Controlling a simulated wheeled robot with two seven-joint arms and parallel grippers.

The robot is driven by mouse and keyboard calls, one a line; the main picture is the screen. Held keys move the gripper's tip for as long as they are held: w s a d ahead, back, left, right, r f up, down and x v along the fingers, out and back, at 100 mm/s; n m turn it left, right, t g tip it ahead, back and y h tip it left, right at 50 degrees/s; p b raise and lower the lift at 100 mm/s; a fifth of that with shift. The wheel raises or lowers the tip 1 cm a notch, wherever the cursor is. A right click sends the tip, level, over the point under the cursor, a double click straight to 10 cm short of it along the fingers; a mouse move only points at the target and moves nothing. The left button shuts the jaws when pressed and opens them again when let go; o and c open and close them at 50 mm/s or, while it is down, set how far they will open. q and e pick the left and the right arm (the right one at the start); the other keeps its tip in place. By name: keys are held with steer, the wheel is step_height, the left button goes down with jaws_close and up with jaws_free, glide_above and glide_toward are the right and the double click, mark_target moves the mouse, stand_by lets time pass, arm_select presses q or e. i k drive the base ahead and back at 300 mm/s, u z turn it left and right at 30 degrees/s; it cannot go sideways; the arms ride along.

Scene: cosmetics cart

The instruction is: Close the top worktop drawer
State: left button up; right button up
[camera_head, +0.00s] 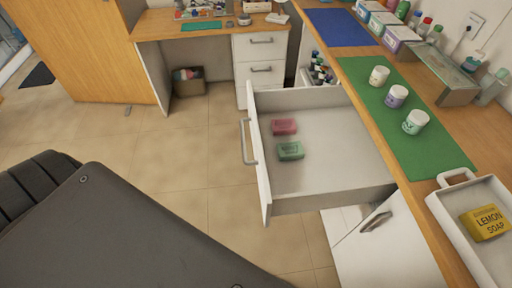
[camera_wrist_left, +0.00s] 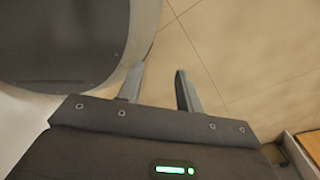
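The top worktop drawer (camera_head: 330,150) is pulled far out to the left from under the worktop in the head view. Its white front (camera_head: 258,160) carries a metal bar handle (camera_head: 247,141). A pink soap bar (camera_head: 284,127) and a green soap bar (camera_head: 290,151) lie inside it, near the front. My left gripper (camera_wrist_left: 158,85) shows in the left wrist view with its two fingers apart and nothing between them, above the tiled floor. Neither gripper shows in the head view, so the left gripper's place relative to the drawer cannot be told.
The wooden worktop (camera_head: 465,125) holds a green mat (camera_head: 400,135) with several white jars and a white tray (camera_head: 445,208) with yellow soap (camera_head: 485,223). A cabinet door (camera_head: 385,245) is below the drawer.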

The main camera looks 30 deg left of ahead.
mark_target(341, 165)
steer(key=k, duration=0.55)
steer(key=u, duration=0.75)
steer(key=i, duration=0.5)
steer(key=z, duration=0.05)
steer(key=k, duration=0.65)
steer(key=z, duration=0.35)
steer(key=i, duration=1.15)
steer(key=z, duration=0.2)
